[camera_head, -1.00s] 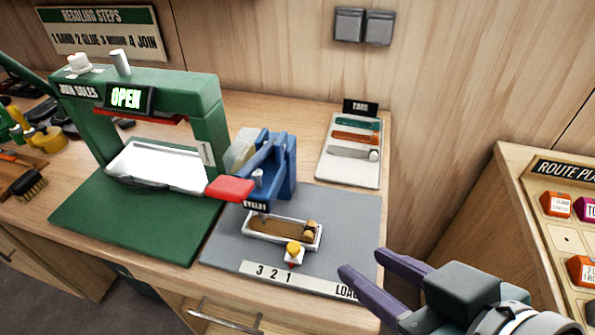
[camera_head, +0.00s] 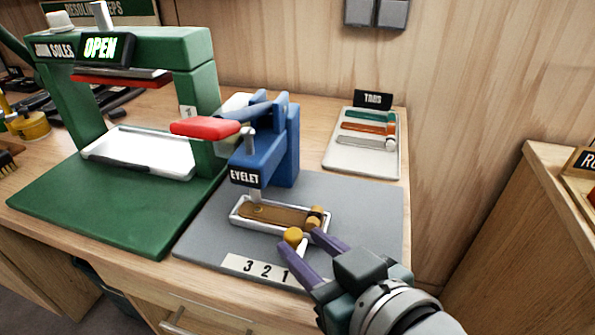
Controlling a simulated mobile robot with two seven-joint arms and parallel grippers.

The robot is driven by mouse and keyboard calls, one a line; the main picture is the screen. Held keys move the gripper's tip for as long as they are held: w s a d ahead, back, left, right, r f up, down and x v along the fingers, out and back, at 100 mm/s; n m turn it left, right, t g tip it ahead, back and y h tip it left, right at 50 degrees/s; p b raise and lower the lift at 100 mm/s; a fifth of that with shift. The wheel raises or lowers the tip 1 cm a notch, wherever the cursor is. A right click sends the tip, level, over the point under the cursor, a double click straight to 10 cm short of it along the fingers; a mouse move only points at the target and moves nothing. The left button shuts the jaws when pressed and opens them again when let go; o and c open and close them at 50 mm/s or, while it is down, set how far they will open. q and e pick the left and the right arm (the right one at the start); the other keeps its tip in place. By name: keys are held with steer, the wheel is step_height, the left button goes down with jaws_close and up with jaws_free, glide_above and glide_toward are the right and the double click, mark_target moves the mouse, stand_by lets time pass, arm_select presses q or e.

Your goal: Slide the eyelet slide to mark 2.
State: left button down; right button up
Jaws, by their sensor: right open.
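The eyelet slide is a small pale tray (camera_head: 237,222) on the grey base plate. It holds a brown strap (camera_head: 275,213) under the blue eyelet press (camera_head: 275,150). A yellow knob (camera_head: 293,236) is at the slide's front, above the mark strip (camera_head: 232,261) reading 3, 2, 1. The slide's pointer is hidden by my gripper, so I cannot read its mark now. My right gripper (camera_head: 299,240) is open, with its purple fingertips at either side of the knob. I cannot tell whether they touch it. My left gripper is not in view.
The press's red handle (camera_head: 205,127) sticks out to the left. A green sole press (camera_head: 196,90) reading OPEN stands left. A tray of tabs (camera_head: 335,155) lies behind right. The grey plate (camera_head: 370,205) is clear right of the slide.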

steer(key=shift+x, duration=0.85)
jaws_close()
stand_by(0.8)
